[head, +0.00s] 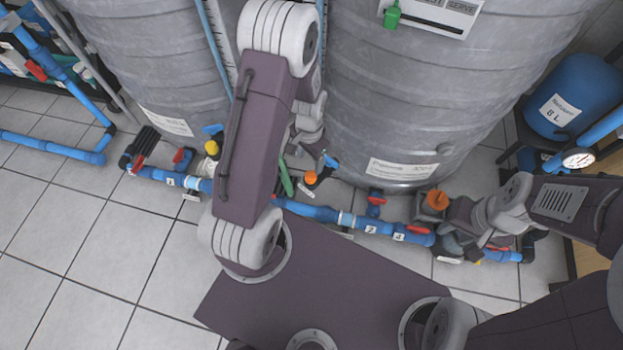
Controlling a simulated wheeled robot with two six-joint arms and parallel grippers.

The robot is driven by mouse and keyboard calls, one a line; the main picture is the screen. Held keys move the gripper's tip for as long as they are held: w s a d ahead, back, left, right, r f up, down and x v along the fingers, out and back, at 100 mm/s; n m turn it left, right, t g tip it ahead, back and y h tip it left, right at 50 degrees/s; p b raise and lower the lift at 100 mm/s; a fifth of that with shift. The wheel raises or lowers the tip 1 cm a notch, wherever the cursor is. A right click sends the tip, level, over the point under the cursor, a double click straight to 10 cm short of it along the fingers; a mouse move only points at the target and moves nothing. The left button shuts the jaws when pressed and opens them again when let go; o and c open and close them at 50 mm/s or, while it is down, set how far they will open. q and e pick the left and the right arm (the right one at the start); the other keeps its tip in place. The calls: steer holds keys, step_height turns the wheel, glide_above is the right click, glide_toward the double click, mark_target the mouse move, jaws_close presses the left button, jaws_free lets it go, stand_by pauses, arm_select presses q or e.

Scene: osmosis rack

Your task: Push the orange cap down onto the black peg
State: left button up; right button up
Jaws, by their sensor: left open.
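Two orange pieces show in the head view, and I cannot tell for sure which is the cap. A small orange piece (311,177) sits low by the pipe, just below my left gripper. A larger orange piece (437,198) is at the right, above a dark block beside my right gripper. My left gripper (318,152) is open, hanging between the two tanks, with its fingers partly hidden. My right gripper (449,232) is low by the pipe's right end; its fingers blend with dark parts, so contact is unclear. I cannot make out the black peg clearly.
A blue pipe (370,225) with several valves runs along the tanks' foot. Two large grey tanks (420,95) stand behind it. A yellow cap (211,147) and a green handle (286,176) are nearby. A blue vessel (572,97) stands right. Floor (60,240) is clear at left.

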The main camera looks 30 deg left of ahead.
arm_select(q)
steer(key=shift+r, duration=0.1)
steer(key=b, duration=0.3)
glide_above(311, 175)
steer(key=f, duration=0.4)
steer(key=shift+a+f, duration=0.1)
steer(key=shift+a, duration=0.1)
step_height(311, 175, down, 5)
steer(key=b, duration=0.5)
steer(key=shift+d+f, duration=0.1)
steer(key=shift+r, duration=0.2)
steer(key=shift+c, duration=0.3)
